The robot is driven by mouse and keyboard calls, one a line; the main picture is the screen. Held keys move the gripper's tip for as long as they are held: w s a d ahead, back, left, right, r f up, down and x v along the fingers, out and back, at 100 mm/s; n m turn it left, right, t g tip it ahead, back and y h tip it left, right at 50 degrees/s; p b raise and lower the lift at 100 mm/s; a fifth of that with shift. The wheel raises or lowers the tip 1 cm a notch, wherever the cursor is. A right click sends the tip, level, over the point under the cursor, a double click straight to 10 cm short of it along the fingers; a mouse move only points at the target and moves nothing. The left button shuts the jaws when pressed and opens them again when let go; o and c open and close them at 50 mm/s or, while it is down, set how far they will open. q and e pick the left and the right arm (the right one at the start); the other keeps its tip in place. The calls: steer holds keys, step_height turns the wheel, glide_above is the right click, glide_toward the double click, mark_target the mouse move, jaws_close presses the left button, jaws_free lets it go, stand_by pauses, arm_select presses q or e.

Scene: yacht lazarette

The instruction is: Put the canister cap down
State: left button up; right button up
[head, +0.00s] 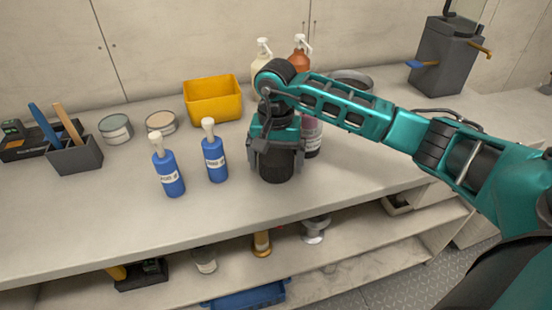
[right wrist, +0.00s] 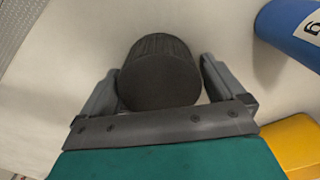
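The canister cap appears as a black cylinder with a ribbed side, in the head view (head: 277,166) and, end-on, in the right wrist view (right wrist: 160,80). It seems to stand upright on the pale counter (head: 225,205). My right gripper (head: 277,150) points down over it, with one finger on each side. In the right wrist view, narrow gaps seem to show between the fingers (right wrist: 160,65) and the cap, so the gripper looks slightly open around it. The canister itself is not clearly identifiable. My left gripper is not in view.
Two blue bottles (head: 168,174) (head: 215,160) stand left of the cap. A yellow bin (head: 212,99), pump bottles (head: 300,56) and a reddish container (head: 311,137) are behind or beside my gripper. Counter space in front of the cap is clear. A shelf with items lies below.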

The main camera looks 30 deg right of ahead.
mark_target(276, 155)
steer(key=shift+o, duration=0.2)
steer(key=shift+r+p, duration=0.6)
steer(key=shift+p, duration=0.05)
step_height(276, 155, up, 12)
steer(key=shift+f+b, duration=0.15)
steer(key=shift+b, duration=0.15)
